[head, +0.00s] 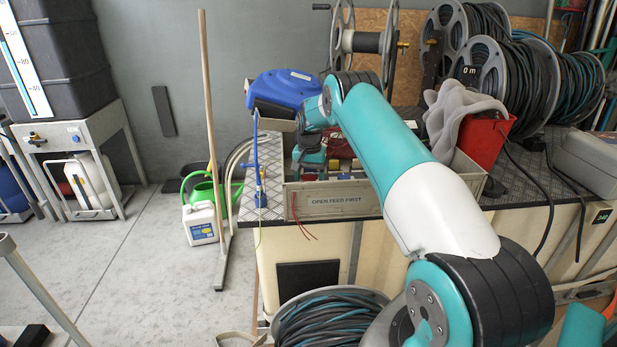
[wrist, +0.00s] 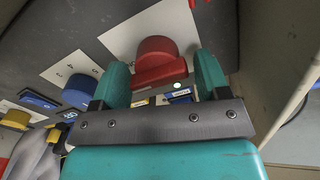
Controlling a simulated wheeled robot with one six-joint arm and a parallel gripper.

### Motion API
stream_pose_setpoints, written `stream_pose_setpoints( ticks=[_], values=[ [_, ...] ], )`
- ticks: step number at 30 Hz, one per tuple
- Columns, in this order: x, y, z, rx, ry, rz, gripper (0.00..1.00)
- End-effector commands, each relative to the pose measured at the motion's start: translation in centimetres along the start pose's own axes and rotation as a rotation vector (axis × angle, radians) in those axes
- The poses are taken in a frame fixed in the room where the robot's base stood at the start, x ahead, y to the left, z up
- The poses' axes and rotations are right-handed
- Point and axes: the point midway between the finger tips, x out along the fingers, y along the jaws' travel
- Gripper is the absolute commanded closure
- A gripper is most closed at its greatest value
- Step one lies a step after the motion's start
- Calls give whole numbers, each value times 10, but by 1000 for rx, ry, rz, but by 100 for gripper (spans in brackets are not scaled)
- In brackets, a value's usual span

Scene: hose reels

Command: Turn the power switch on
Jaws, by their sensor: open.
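A red rotary switch (wrist: 157,58) sits on a pale square plate (wrist: 128,33) on a dark grey panel in the wrist view. It has a round body and a raised straight bar. My gripper (wrist: 161,66) is open, with one teal finger on either side of the red switch. The fingers look apart from it, though contact is hard to judge. A small pale light (wrist: 178,85) glows beside the switch. The switch's lettering is not readable. In the head view my arm reaches over the bench and hides much of the gripper and panel area.
In the head view, a blue reel (head: 287,88), red bin (head: 484,140) and hose reels (head: 482,68) crowd the bench. The floor (head: 125,262) at left has free room.

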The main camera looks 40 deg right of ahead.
Motion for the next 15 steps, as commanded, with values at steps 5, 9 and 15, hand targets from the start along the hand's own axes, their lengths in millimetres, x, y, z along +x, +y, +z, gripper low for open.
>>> stream_pose_setpoints(
  ticks=[5,9,15],
  values=[
    [-27,0,-1,0,4,-2,31],
    [-62,-1,-1,-1,6,-3,31],
    [-114,-2,-1,-1,6,-3,31]
  ],
)
